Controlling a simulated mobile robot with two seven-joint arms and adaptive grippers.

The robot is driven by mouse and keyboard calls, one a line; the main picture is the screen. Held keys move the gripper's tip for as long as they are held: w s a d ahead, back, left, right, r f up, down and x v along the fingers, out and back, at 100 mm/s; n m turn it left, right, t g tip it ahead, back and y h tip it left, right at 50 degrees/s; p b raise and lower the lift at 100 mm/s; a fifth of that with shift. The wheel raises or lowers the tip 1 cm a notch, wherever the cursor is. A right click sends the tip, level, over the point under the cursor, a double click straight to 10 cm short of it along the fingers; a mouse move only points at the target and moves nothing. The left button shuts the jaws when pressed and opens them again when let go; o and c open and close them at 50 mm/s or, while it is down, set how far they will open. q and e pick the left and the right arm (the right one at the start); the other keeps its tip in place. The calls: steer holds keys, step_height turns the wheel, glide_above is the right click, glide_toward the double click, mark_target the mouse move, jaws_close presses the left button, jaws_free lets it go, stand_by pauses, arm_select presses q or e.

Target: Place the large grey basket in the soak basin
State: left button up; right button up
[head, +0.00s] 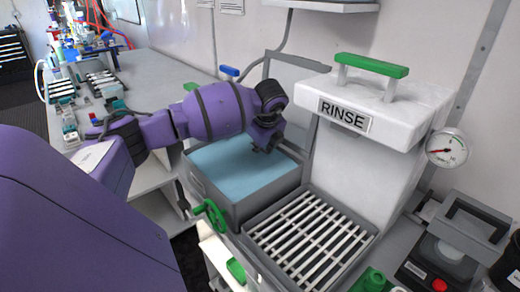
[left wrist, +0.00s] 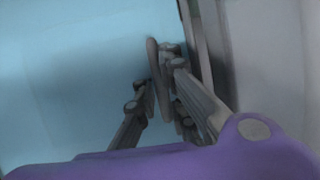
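The soak basin (head: 237,208) is a grey open box full of light blue liquid, at the middle of the head view. Its blue liquid (left wrist: 70,80) also fills the left side of the left wrist view. My left gripper (head: 266,147) points down over the right part of the basin. In the left wrist view its dark fingers (left wrist: 162,50) come together at their tips, and I see nothing clearly held between them. I cannot make out a large grey basket in either view; the arm covers part of the basin. My right gripper is not in view.
A white rinse unit (head: 375,105) with a green handle (head: 371,65) stands right of the basin. A slatted grate (head: 310,240) lies in front of it. A pressure gauge (head: 447,148) is at the right. A grey worktop (head: 150,85) holds tools at the far left.

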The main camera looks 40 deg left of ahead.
arm_select(q)
steer(key=shift+o, duration=0.8)
steer(key=shift+r, duration=0.15)
steer(key=v, duration=1.2)
